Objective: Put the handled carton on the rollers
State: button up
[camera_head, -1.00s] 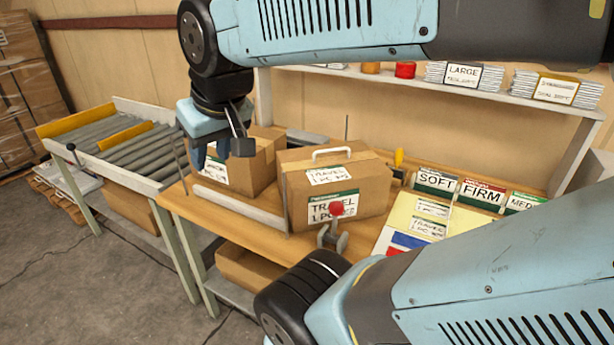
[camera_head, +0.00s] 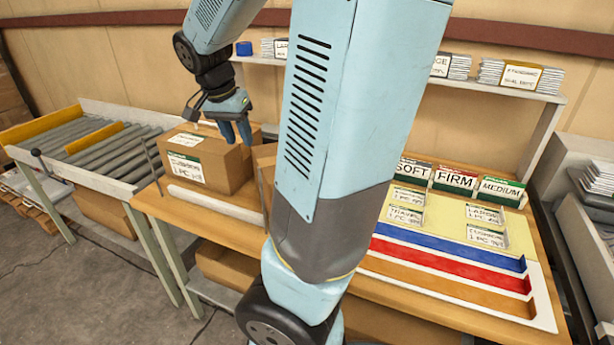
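The handled carton (camera_head: 265,172), brown cardboard, is almost wholly hidden behind my arm; only a sliver of its left side shows. Its white top handle and travel labels showed in the earlier view and are hidden now. The rollers (camera_head: 110,150) are grey bars in a white frame at the left. My gripper (camera_head: 236,133) points down over the right part of another carton (camera_head: 218,167), left of the handled one. Its two blue fingers look parted, with nothing seen between them. Whether they touch that carton is unclear.
The other carton bears a cushion label and stands on the wooden bench (camera_head: 215,229) near the rollers. A long white bar (camera_head: 215,203) lies along its front. Card boxes (camera_head: 455,183) and a tray with coloured strips (camera_head: 450,270) fill the right side.

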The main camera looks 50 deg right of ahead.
jog(key=w+d+f+m+g+h, duration=0.15)
jog(key=d+m+g+h, duration=0.35)
jog(key=d+m, duration=0.7)
jog(key=shift+n, duration=0.9)
jog(key=x, duration=0.3)
jog(key=d+x, duration=0.1)
jog(key=x, duration=0.1)
jog(key=w+x, duration=0.1)
jog(key=x, duration=0.2)
jog(key=shift+d+r, duration=0.15)
jog(key=shift+d, duration=0.35)
jog(key=shift+x, duration=2.8)
jog(key=shift+a, duration=0.15)
jog(key=shift+w, duration=0.1)
grip_shut()
